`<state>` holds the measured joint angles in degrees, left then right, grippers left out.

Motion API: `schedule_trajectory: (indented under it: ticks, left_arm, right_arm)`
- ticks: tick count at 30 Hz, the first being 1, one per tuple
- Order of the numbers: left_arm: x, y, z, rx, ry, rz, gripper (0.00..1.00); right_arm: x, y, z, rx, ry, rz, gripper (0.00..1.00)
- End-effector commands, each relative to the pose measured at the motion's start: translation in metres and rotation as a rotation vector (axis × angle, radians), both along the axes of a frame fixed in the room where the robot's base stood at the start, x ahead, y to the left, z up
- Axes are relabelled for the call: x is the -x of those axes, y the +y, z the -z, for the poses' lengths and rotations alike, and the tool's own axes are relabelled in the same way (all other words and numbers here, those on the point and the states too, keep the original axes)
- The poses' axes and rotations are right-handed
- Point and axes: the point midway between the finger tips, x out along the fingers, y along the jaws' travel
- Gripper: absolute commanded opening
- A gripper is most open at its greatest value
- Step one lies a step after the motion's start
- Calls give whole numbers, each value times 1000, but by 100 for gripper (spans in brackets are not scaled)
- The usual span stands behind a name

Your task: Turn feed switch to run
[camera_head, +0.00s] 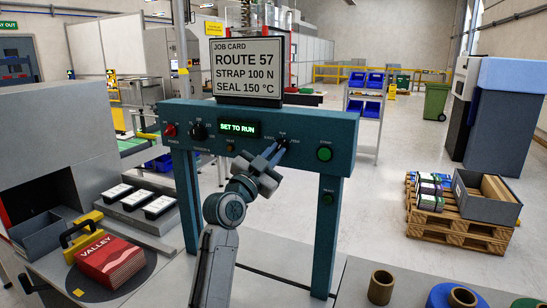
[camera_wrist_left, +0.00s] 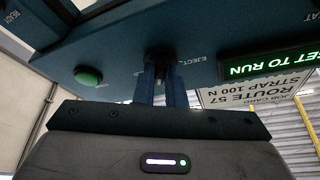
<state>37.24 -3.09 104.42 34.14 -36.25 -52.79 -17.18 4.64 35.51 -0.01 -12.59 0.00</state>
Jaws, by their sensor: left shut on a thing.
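The teal control panel (camera_head: 340,133) spans the middle of the head view, and its green-lit display (camera_head: 239,127) reads "SET TO RUN". My left gripper (camera_head: 276,150) is at the panel, right of the display. It is shut on the feed switch (camera_head: 283,142), a small dark knob. In the left wrist view the two blue fingers of my left gripper (camera_wrist_left: 163,84) stand around the dark feed switch (camera_wrist_left: 159,58), with an "EJECT" label beside it. The fingers hide much of the knob, so I cannot tell where it points. My right gripper is not in view.
A green button (camera_head: 324,153) sits to the right on the panel; a black dial (camera_head: 198,131) and red button (camera_head: 169,130) sit to the left. A job card (camera_head: 246,68) stands on top. A red VALLEY pack (camera_head: 108,262) lies at the front left.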

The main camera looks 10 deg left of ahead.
Motion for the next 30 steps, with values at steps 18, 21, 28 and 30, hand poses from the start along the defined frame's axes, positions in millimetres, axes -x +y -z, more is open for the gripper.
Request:
schedule_trajectory:
  ticks: [18, 21, 28, 30]
  left_arm:
    - [0, -4, 1, 406, 85, 0, 0]
    - [0, -4, 2, 433, 90, 1, 0]
    - [0, -5, 3, 459, 94, 0, 0]
    - [0, -5, 3, 460, 95, 0, 0]
  right_arm:
    - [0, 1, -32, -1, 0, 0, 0]
    - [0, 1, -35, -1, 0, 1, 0]
    - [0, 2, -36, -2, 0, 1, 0]
    - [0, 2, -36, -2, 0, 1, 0]
